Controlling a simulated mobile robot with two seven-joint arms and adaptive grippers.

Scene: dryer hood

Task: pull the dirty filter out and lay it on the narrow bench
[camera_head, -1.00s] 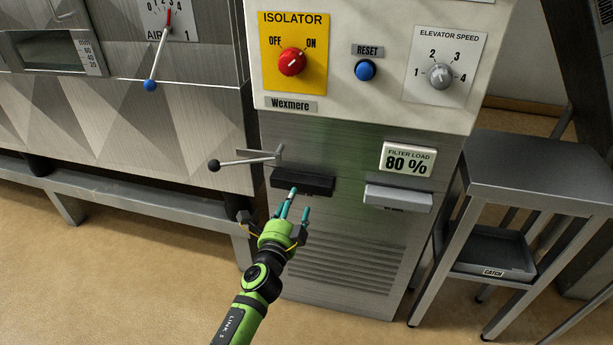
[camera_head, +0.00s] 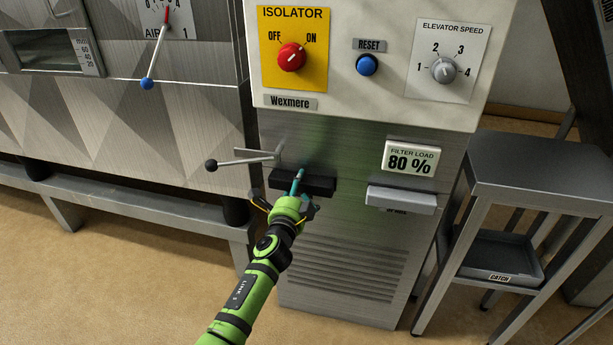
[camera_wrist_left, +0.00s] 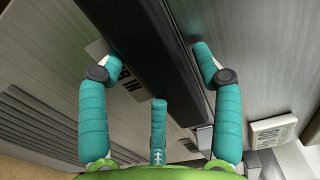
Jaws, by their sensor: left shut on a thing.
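A black bar-shaped handle (camera_head: 322,186) sits on the front of the grey lower cabinet. It also shows in the left wrist view (camera_wrist_left: 150,65), running between my fingers. The filter body behind it is hidden. My left gripper (camera_head: 304,184) is shut on this black handle, with teal fingers on both sides of it. The handle looks close to the cabinet front. The narrow bench (camera_head: 545,170) is a grey metal stand at the right, its top bare. My right gripper is not in view.
A light grey handle (camera_head: 401,199) is right of the black one, under the "FILTER LOAD 80 %" display (camera_head: 411,158). A lever with a black knob (camera_head: 211,165) sticks out just above left. A "CATCH" tray (camera_head: 500,256) sits on the bench's lower shelf.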

